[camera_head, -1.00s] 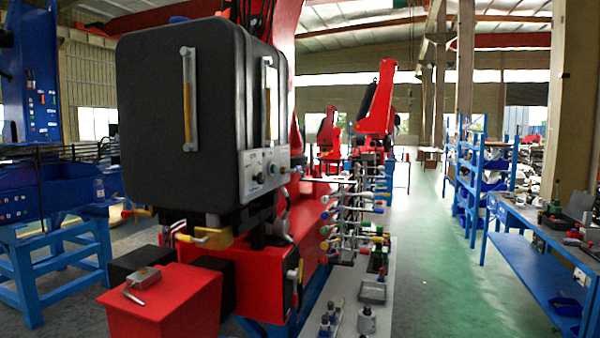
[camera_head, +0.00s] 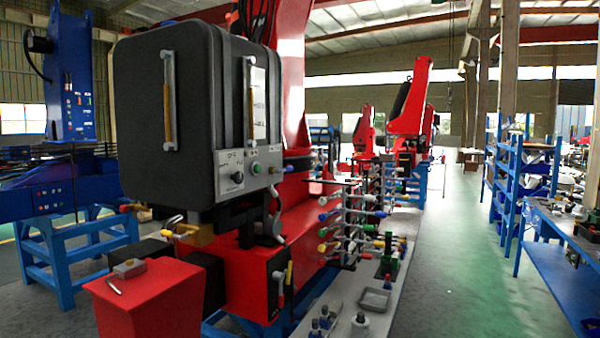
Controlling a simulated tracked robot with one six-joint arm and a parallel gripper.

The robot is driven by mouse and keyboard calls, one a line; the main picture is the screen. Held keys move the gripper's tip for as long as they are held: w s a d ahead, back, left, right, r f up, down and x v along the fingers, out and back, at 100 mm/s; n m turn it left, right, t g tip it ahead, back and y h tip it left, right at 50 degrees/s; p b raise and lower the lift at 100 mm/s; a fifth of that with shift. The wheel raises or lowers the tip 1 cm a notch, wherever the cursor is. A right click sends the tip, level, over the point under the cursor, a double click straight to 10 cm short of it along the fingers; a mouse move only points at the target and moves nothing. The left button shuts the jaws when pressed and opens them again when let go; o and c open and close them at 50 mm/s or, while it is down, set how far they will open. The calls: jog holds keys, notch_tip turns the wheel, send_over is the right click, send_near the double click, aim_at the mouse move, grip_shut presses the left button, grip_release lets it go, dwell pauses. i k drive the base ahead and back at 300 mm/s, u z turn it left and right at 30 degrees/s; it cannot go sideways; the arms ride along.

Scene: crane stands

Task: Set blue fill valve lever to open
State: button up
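A rack of valve levers (camera_head: 352,225) with coloured handles stands right of the big black tank, in the middle of the head view. One blue handle (camera_head: 325,216) sticks out on the rack's left side. Another blue handle (camera_head: 380,214) shows on its right side. I cannot tell which of them is the fill valve lever, or whether it is set open or closed; they are small and crowded. My gripper is not in view.
The black tank (camera_head: 165,120) with sight gauges stands close at left above a red box (camera_head: 148,298). A grey bench (camera_head: 340,300) with bottles and a tray lies before the rack. Free green floor (camera_head: 455,270) runs at right, beside a blue table (camera_head: 570,270).

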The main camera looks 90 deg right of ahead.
aim_at(289, 168)
jog(key=k, duration=1.15)
jog(key=z, duration=1.85)
jog(key=i, duration=1.05)
jog(key=z, duration=0.1)
